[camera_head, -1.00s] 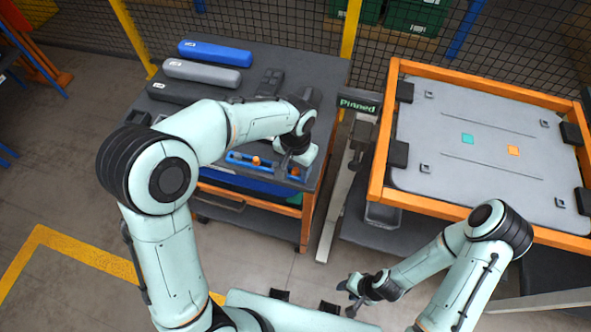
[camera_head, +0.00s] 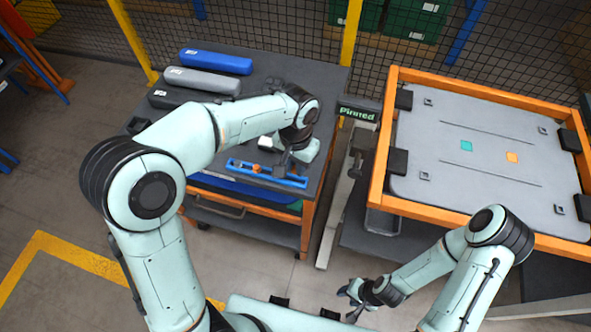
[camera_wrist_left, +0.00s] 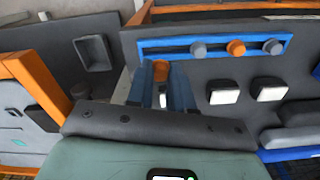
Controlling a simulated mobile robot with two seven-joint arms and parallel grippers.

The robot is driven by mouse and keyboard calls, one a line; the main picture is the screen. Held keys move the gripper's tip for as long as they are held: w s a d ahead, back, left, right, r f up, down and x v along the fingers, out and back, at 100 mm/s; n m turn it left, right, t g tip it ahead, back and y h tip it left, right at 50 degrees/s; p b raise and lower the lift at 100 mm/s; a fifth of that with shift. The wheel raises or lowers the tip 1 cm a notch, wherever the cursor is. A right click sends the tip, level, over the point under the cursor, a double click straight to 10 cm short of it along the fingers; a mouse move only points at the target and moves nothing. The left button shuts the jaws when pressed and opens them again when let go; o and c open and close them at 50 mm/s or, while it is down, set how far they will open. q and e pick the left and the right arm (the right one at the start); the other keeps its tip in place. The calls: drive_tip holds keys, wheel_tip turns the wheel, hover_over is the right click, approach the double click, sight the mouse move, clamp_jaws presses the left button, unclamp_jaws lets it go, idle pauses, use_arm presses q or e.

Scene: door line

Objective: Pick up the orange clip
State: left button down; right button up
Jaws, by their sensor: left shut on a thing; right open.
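My left gripper (camera_head: 284,164) is over the right part of the blue rack (camera_head: 240,166) on the dark cart top. In the left wrist view, its two fingers (camera_wrist_left: 161,88) are shut on an orange clip (camera_wrist_left: 161,70), whose round top shows between the tips. The blue rack (camera_wrist_left: 170,43) lies just beyond it there and carries a second orange clip (camera_wrist_left: 236,47) between two grey ones (camera_wrist_left: 198,50) (camera_wrist_left: 273,47). That second orange clip also shows in the head view (camera_head: 256,167). My right gripper (camera_head: 356,300) is open and empty, low in the head view.
White-topped blocks (camera_wrist_left: 224,91) lie near the rack. Blue (camera_head: 215,61) and grey (camera_head: 202,80) long cases lie at the cart's back left. Wire fencing closes the back.

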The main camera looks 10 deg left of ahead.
use_arm(q)
wheel_tip(320, 180, up, 15)
drive_tip(key=p, duration=0.2)
use_arm(e)
drive_tip(key=w+r, duration=0.3)
